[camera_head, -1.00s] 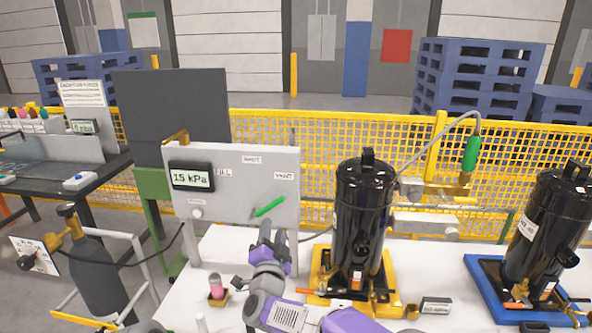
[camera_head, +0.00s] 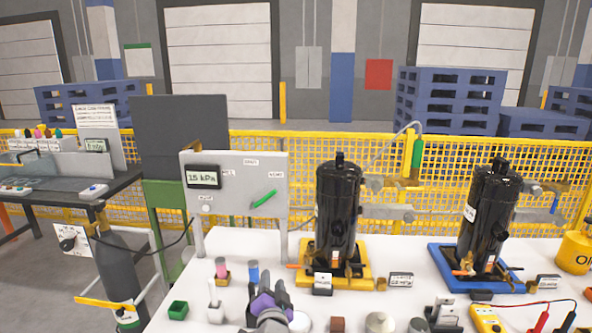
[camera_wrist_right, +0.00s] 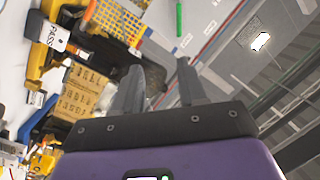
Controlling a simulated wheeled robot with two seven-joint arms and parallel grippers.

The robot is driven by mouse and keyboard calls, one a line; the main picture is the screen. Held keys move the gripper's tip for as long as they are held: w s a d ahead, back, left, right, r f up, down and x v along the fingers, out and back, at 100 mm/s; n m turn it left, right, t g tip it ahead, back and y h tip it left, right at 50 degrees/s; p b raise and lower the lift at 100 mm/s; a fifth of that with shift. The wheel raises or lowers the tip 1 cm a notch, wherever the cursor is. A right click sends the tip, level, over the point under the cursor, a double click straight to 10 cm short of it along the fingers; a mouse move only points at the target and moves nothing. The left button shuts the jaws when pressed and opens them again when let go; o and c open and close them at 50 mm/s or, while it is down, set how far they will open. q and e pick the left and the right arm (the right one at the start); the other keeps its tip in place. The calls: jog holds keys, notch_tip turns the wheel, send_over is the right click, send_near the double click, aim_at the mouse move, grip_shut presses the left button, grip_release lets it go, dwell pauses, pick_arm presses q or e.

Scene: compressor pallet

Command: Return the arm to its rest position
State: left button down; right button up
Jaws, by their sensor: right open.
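My right gripper (camera_head: 267,294) is low in the middle of the head view, over the near part of the white table (camera_head: 235,238). It is open and empty, apart from the grey panel (camera_head: 232,215) behind it. In the right wrist view, its two grey fingers (camera_wrist_right: 159,82) stand apart with nothing held between them. The panel carries a display (camera_head: 203,176) reading 15 kPa and a tilted green lever (camera_head: 264,199). My left gripper is not in view.
Two black compressors stand on the table, one on a yellow base (camera_head: 310,272), one on a blue base (camera_head: 440,262). A gas cylinder (camera_head: 118,265) stands at left.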

jog(key=s+d+f+n+g+p, duration=0.1)
jog(key=s+d+f+g, duration=0.25)
jog(key=f, duration=0.45)
jog(key=s+d+f+n+g+y+p, duration=0.15)
jog(key=d+f, duration=0.25)
jog(key=f, duration=0.4)
jog(key=s+d+f+n+g+h, duration=0.1)
jog(key=s+d+f+g, duration=0.25)
jog(key=f, duration=0.55)
jog(key=s+d+f+g, duration=0.1)
jog(key=s+f+g, duration=0.2)
jog(key=s, duration=0.6)
jog(key=s+d+f+n+g+y+p, duration=0.1)
jog(key=s+d+f+g, duration=0.1)
jog(key=s, duration=0.8)
jog(key=s+d+f+g+y+p, duration=0.1)
jog(key=s+f+g, duration=0.3)
jog(key=s, duration=0.5)
notch_tip(320, 180, down, 2)
jog(key=shift+s+d+n, duration=0.25)
jog(key=shift+d+n, duration=0.1)
jog(key=shift+d, duration=0.05)
jog(key=shift+y, duration=0.25)
dwell(1.9)
